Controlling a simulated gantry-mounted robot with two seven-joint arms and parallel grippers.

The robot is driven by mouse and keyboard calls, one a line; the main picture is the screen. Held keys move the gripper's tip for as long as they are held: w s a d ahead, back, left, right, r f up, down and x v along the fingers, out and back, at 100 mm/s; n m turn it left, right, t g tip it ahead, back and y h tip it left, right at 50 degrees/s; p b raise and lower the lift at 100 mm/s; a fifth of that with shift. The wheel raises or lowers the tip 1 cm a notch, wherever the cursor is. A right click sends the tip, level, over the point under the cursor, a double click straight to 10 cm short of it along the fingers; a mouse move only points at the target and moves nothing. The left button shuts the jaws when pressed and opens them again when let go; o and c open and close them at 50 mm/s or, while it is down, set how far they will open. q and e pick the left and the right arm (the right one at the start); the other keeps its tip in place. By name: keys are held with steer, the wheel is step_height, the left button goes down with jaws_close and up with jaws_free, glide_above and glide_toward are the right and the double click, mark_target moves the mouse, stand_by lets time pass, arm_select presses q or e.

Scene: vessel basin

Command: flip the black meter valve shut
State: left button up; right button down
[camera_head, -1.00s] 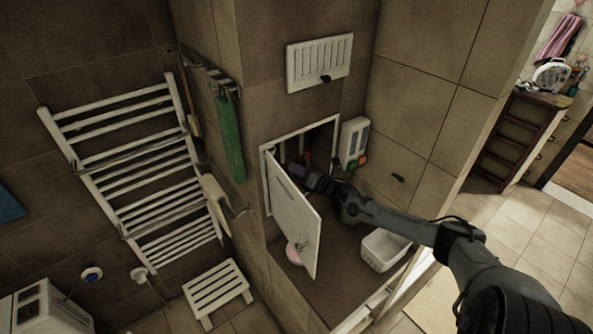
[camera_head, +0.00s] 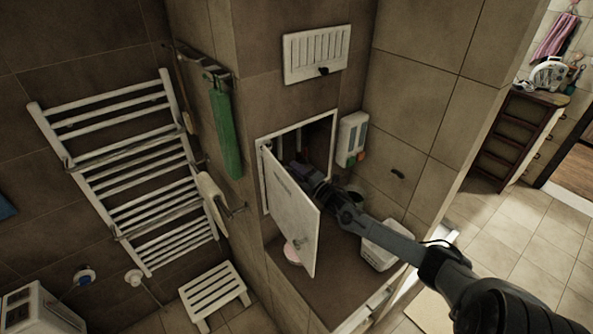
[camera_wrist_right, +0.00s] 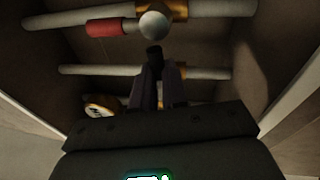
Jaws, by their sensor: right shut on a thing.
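In the right wrist view, the fingers of my right gripper (camera_wrist_right: 160,80) are closed together around the black valve handle (camera_wrist_right: 154,56). Its dark end shows just beyond the fingertips, in front of the lower white pipe (camera_wrist_right: 90,70). The valve body is hidden behind my gripper. A round brass-rimmed meter (camera_wrist_right: 101,106) shows partly at the lower left. In the head view, my right gripper (camera_head: 303,172) reaches into the wall cabinet, past its open white door (camera_head: 291,215). The valve cannot be made out there. My left gripper is not in view.
An upper pipe (camera_wrist_right: 205,9) carries a red handle (camera_wrist_right: 106,28) and a pale round knob (camera_wrist_right: 153,25). The cabinet walls are close on both sides. A white dispenser (camera_head: 352,138) hangs right of the opening, and a white bin (camera_head: 388,247) stands below my arm.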

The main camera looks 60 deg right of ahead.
steer(key=shift+f+m, duration=0.1)
steer(key=shift+m, duration=0.4)
steer(key=c, duration=1.2)
jaws_free()
steer(key=shift+o, duration=0.2)
steer(key=shift+s+a+f, duration=0.15)
steer(key=shift+s+f, duration=0.05)
steer(key=shift+s, duration=0.3)
steer(key=v, duration=0.9)
steer(key=shift+s+b, duration=0.4)
steer(key=shift+b, duration=0.05)
steer(key=shift+a, duration=0.1)
